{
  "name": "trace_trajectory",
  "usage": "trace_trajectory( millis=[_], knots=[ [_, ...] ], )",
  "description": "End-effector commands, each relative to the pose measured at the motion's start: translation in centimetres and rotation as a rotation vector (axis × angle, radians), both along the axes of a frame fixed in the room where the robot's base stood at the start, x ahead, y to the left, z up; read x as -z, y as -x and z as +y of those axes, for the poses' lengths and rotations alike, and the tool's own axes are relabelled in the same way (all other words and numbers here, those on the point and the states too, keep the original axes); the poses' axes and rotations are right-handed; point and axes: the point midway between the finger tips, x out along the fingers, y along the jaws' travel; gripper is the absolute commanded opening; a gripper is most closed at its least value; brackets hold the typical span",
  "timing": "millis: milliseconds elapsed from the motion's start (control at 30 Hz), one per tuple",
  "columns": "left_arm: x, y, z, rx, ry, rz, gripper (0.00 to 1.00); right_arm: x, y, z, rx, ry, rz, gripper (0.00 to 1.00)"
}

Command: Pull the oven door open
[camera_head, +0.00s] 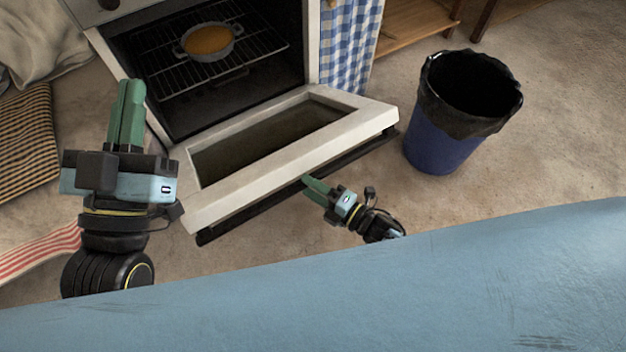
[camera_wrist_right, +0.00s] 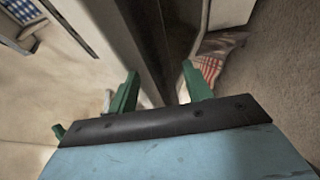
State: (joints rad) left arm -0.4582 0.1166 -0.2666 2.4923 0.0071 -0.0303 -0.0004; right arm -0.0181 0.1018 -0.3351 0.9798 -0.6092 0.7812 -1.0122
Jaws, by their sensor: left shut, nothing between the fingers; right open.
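The oven door (camera_head: 360,103) is hinged down and open, with its white frame and dark glass lying low in front of the oven. A dark handle bar (camera_head: 250,212) runs along its outer edge. My right gripper (camera_head: 308,181) is at the middle of that edge, fingertips close to the bar. In the right wrist view my right gripper (camera_wrist_right: 160,72) is open, and a dark edge of the door runs beyond and between the fingers. I cannot tell whether they touch it. My left gripper (camera_head: 128,84) is shut and empty, left of the door.
Inside the oven cavity, a pan of orange food (camera_head: 208,41) sits on a wire rack (camera_head: 265,45). A blue bin (camera_head: 437,145) with a black liner stands right of the door. A striped mat (camera_head: 25,140) and a red-striped cloth (camera_head: 45,252) lie at left.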

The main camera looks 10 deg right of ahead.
Motion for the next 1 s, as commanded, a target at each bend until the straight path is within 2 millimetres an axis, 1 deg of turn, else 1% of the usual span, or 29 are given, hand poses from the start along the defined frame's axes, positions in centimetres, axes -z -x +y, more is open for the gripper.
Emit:
trace_trajectory(
  millis=[33, 100, 233, 400, 767, 1000],
  knots=[
    [0.4, -0.2, 0.0, -0.002, -0.013, 0.041, 0.0, -0.6, 0.0, 0.0, -0.001, -0.001, -0.003, 0.51],
    [1.1, -0.5, 0.1, -0.004, -0.029, 0.091, 0.0, -1.0, 0.0, 0.0, -0.001, -0.003, -0.003, 0.51],
    [2.1, -0.8, 0.1, -0.007, -0.049, 0.156, 0.0, -1.4, 0.0, 0.0, 0.0, -0.002, -0.002, 0.51],
    [2.7, -0.9, 0.2, -0.009, -0.059, 0.189, 0.0, -1.6, 0.0, 0.0, 0.0, -0.002, -0.002, 0.51],
    [2.6, -0.8, 0.2, -0.008, -0.056, 0.177, 0.0, -1.3, 0.0, -0.1, 0.0, -0.001, -0.001, 0.51],
    [1.0, -0.4, 0.0, -0.002, -0.019, 0.061, 0.0, -0.5, 0.3, -0.6, 0.001, -0.001, -0.001, 0.51]
  ],
)
